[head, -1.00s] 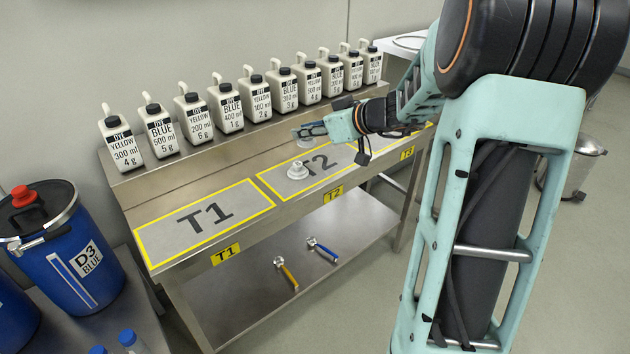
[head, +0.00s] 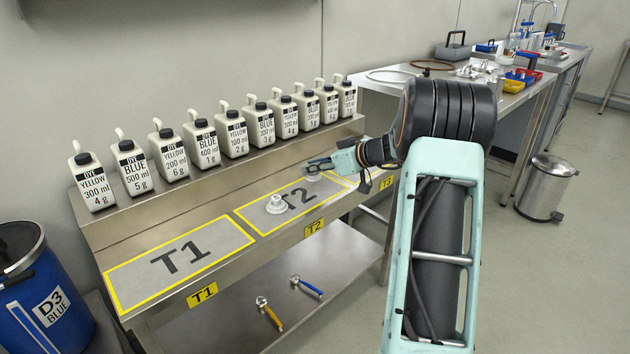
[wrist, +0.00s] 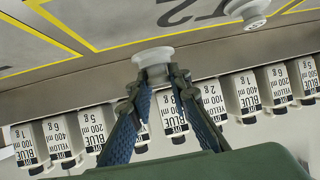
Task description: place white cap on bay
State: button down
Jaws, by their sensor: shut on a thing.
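A white cap (wrist: 153,60) with a wide flange is held between the fingertips of my gripper (wrist: 152,88) in the wrist view. In the head view my gripper (head: 312,163) is above the right part of bay T2 (head: 252,220), and the held cap (head: 313,177) shows just below it. A second white cap (head: 275,205) stands on bay T2, to the left of my gripper; it also shows at the top of the wrist view (wrist: 248,10). Bay T1 (head: 150,285) is bare. Only the T3 label (head: 386,183) shows clearly; my arm covers much of that bay.
A row of white dye bottles (head: 198,140) stands on the raised back ledge, close to my gripper. Two tools, one yellow (head: 270,314) and one blue (head: 307,286), lie on the lower shelf. A blue drum (head: 40,300) stands at left and a metal bin (head: 545,188) at right.

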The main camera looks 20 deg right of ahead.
aim_at(315, 188)
jog(key=shift+w+d+f, duration=0.15)
jog(key=shift+d+f, duration=0.1)
jog(key=shift+f, duration=0.15)
jog(key=shift+w+d+f+b, duration=0.1)
jog(key=shift+f+b, duration=0.15)
jog(key=shift+f, duration=0.65)
jog(key=shift+w+d+f+b, duration=0.1)
jog(key=shift+f+b, duration=0.1)
jog(key=shift+f, duration=0.65)
jog(key=shift+f, duration=0.1)
jog(key=c, duration=1.8)
grip_release()
jog(key=shift+s, duration=0.1)
jog(key=p+v, duration=0.1)
jog(key=v, duration=1.1)
jog(key=shift+p, duration=0.35)
jog(key=shift+a, duration=0.15)
